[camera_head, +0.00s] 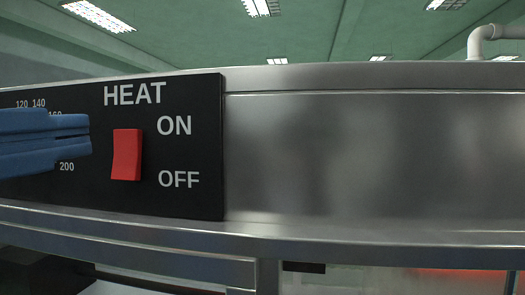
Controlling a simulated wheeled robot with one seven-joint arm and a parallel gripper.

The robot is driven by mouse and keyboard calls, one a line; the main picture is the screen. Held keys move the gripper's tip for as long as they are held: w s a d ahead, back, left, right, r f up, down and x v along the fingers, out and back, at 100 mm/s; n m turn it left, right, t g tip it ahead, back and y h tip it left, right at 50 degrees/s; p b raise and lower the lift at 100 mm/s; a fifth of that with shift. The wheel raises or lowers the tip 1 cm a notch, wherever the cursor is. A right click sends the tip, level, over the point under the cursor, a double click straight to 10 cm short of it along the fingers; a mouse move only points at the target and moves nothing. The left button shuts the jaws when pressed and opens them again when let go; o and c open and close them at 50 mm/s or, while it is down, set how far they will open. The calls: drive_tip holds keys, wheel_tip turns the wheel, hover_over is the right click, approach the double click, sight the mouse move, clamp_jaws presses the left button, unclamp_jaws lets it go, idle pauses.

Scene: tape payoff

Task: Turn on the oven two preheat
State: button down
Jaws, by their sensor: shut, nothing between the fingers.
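A red rocker switch (127,155) sits on a black control panel (205,100) at the left of the head view. The panel is lettered HEAT above the switch, with ON at its upper right and OFF at its lower right. I cannot tell for sure which way the rocker is tipped. My blue gripper (88,134) reaches in from the left edge, shut and empty. Its tips end a little left of the switch in the picture, with a gap between. It covers part of a dial scale with numbers such as 120, 140 and 200.
The panel is set in a brushed metal housing (380,150) that runs on to the right, bare. A metal ledge (370,245) juts out below it. A grey pipe (485,42) shows at the upper right. The space right of the switch is clear.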

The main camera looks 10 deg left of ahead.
drive_tip(key=s+a+r+b, duration=0.1)
drive_tip(key=s+b, duration=0.1)
drive_tip(key=s, duration=0.8)
drive_tip(key=shift+s+r, duration=0.15)
drive_tip(key=shift+s, duration=0.1)
